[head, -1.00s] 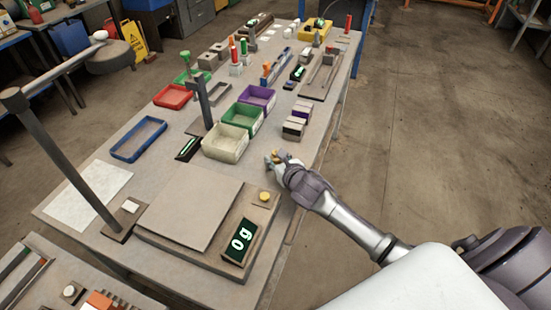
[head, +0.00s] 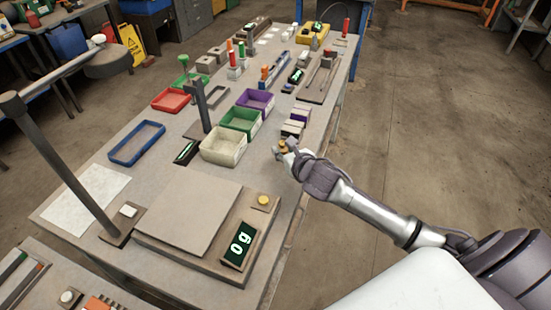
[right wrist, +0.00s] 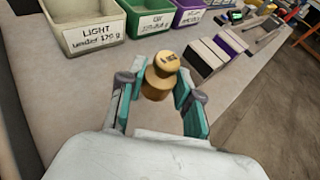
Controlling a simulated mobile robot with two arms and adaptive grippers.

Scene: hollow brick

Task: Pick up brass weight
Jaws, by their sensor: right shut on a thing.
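The brass weight (right wrist: 160,78) is a small stepped gold cylinder. In the right wrist view it sits between the two teal fingers of my right gripper (right wrist: 158,95), which is shut on it. In the head view the right gripper (head: 287,148) and the brass weight (head: 283,146) are over the table's right side, near the cream bin. I cannot tell for sure how high the weight is above the tabletop. My left gripper is not in view.
A cream bin (head: 223,148), a green bin (head: 240,119) and a purple bin (head: 256,99) stand in a row. Striped blocks (head: 295,122) lie just beyond the gripper. A scale (head: 190,216) reading 0 g stands in front. Bare tabletop lies between.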

